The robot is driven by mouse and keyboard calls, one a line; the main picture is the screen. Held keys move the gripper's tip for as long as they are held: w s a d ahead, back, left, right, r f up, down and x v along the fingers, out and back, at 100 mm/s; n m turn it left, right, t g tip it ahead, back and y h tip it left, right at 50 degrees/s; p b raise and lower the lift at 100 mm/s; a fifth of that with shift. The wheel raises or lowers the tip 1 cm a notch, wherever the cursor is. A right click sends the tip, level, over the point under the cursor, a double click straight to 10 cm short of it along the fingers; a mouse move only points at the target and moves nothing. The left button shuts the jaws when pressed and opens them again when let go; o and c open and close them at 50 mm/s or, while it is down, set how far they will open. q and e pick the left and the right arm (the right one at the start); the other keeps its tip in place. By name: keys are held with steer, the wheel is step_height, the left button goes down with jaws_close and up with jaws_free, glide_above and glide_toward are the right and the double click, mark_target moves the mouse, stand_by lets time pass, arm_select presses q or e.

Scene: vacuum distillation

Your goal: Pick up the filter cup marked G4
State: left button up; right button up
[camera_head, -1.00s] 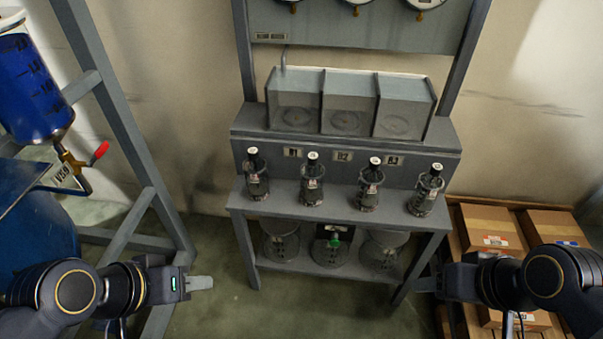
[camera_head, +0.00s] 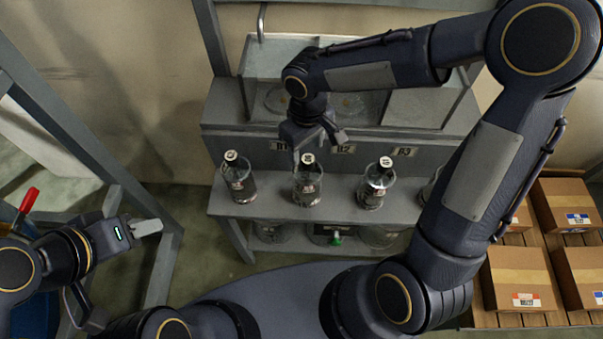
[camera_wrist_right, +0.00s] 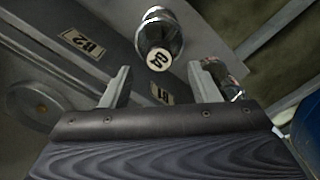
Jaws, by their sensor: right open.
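A dark glass filter cup with a black neck and white cap stands on the grey shelf below the B1 and B2 labels (camera_head: 308,185). In the right wrist view the cap of this cup reads G4 (camera_wrist_right: 159,59). My right gripper (camera_head: 320,151) is open and empty, just above and behind this cup in the head view. In the right wrist view its two fingers (camera_wrist_right: 160,86) are spread, with the cup beyond and between their tips. My left gripper (camera_head: 147,227) is off to the left, away from the shelf; its jaw opening is unclear.
Similar cups stand on both sides, one to the left (camera_head: 239,178) and one to the right (camera_head: 375,183); another is partly hidden behind my right arm. Glass tanks (camera_head: 425,105) sit behind the shelf. Boxes (camera_head: 520,280) lie on a pallet at right.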

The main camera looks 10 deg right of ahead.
mark_target(308, 158)
steer(key=f, duration=0.6)
steer(key=shift+s+d+f+p, duration=0.1)
steer(key=shift+s+f+p, duration=0.1)
steer(key=shift+f+p, duration=0.1)
jaws_close()
steer(key=shift+r, duration=0.1)
